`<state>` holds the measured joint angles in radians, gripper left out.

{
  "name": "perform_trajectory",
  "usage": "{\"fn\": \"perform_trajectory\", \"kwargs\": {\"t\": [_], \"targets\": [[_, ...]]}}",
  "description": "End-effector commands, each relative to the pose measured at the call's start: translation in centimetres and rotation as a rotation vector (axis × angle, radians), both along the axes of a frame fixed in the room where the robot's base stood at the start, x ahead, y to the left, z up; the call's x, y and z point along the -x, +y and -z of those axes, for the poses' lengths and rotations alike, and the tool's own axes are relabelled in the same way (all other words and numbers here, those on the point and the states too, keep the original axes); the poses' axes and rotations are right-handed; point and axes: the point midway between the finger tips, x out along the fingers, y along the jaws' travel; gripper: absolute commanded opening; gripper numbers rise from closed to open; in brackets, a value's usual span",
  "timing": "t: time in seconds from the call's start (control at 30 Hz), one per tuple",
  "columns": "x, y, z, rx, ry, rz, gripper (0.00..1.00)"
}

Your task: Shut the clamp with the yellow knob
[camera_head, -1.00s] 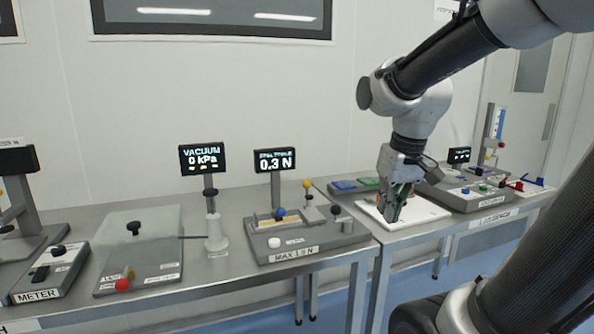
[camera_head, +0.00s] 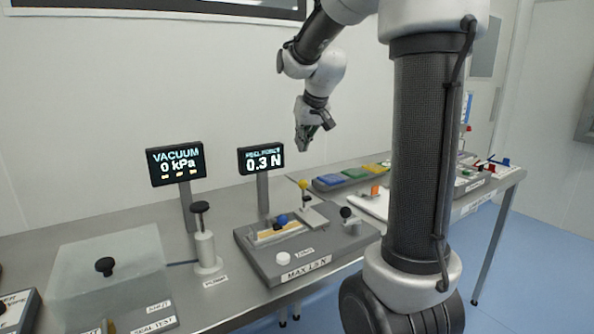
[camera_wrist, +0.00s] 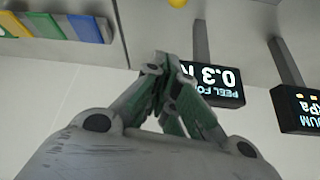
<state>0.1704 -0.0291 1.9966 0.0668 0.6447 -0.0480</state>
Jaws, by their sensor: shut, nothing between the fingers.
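The clamp's yellow knob (camera_head: 303,184) tops a thin upright post on a small light block (camera_head: 311,217), at the back right of the grey peel-force fixture (camera_head: 262,258). The knob also shows at the top edge of the wrist view (camera_wrist: 177,3), partly cut off. My gripper (camera_head: 302,149) is in the air above the knob, apart from it. In the wrist view my gripper's fingertips (camera_wrist: 166,60) meet, shut and empty.
The force display (camera_head: 262,158) reads 0.3 N and stands behind the fixture. A blue knob (camera_head: 281,219), a white button (camera_head: 283,258) and a black knob (camera_head: 346,212) are on the fixture. A pump (camera_head: 205,245) stands left. Coloured blocks (camera_head: 353,176) lie right.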

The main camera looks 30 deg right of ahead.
Motion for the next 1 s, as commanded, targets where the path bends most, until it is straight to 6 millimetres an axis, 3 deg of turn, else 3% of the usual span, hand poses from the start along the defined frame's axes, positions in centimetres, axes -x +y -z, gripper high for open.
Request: {"fn": "perform_trajectory", "kwargs": {"t": [0.27, 0.7, 0.8, 1.0], "targets": [[-0.7, 0.0, 1.3, 0.000, 0.003, 0.000, 0.00], [-5.1, -0.5, 9.1, -0.001, 0.004, 0.000, 0.00], [-3.2, -0.2, 9.0, 0.000, 0.001, 0.000, 0.00], [-1.4, 0.1, 9.3, 0.001, 0.000, -0.001, 0.00]]}}
